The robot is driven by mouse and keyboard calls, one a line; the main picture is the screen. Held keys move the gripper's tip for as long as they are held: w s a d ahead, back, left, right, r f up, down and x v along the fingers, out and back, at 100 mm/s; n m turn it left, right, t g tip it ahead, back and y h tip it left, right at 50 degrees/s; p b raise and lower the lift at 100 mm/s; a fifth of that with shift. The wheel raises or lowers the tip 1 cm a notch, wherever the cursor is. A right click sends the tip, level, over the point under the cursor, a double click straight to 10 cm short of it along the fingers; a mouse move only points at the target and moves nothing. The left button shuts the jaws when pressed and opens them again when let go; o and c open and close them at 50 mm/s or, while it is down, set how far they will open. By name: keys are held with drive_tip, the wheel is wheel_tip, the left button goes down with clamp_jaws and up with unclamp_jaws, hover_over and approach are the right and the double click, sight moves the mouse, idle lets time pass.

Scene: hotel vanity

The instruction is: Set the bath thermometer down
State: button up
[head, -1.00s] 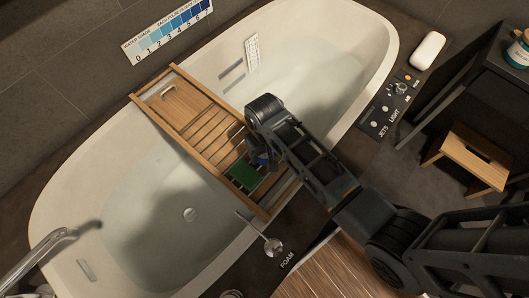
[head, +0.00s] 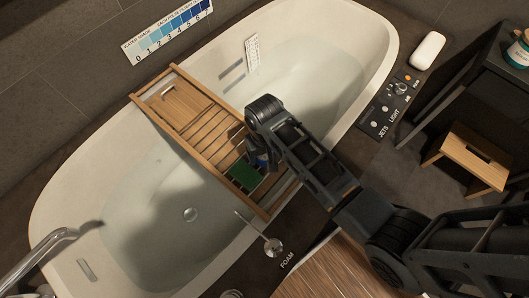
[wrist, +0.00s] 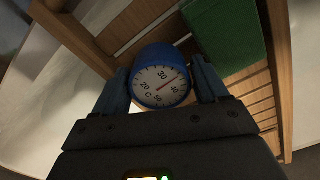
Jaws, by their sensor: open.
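The bath thermometer (wrist: 162,75) is a blue round body with a white dial, seen in the wrist view. It sits between the two fingers of my gripper (wrist: 164,88), over the slats of the wooden bath tray (wrist: 115,28). The fingers are open, one on each side of it. Any small gap or contact at its sides is hard to tell. In the head view the tray (head: 165,97) spans the bathtub, and my gripper (head: 258,155) is low over its near half.
A green block-like item (head: 244,174) lies on the tray right beside the thermometer. The bathtub (head: 60,190) holds water on both sides of the tray. A silver handle (head: 272,246) by the FOAM label stands near the tray's near end. The tray's middle slats are clear.

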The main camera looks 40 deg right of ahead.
wheel_tip(320, 180, up, 11)
drive_tip(key=shift+r+p, duration=0.15)
drive_tip(key=shift+p, duration=0.2)
drive_tip(key=shift+s+a+f, duration=0.1)
drive_tip(key=shift+s+f, duration=0.2)
drive_tip(key=s+a+f+t, duration=0.1)
drive_tip(key=s+a+t, duration=0.1)
drive_tip(key=s+t, duration=0.8)
drive_tip(key=s+d+r+n+t, duration=0.1)
drive_tip(key=s+r+t, duration=0.1)
drive_tip(key=s+r, duration=0.6)
drive_tip(key=s+d+r+n+t, duration=0.1)
drive_tip(key=s+r+t, duration=0.2)
drive_tip(key=s+r, duration=0.6)
wheel_tip(320, 180, up, 6)
drive_tip(key=shift+r+n, duration=0.1)
drive_tip(key=shift+n, duration=0.3)
drive_tip(key=shift+s+d, duration=0.1)
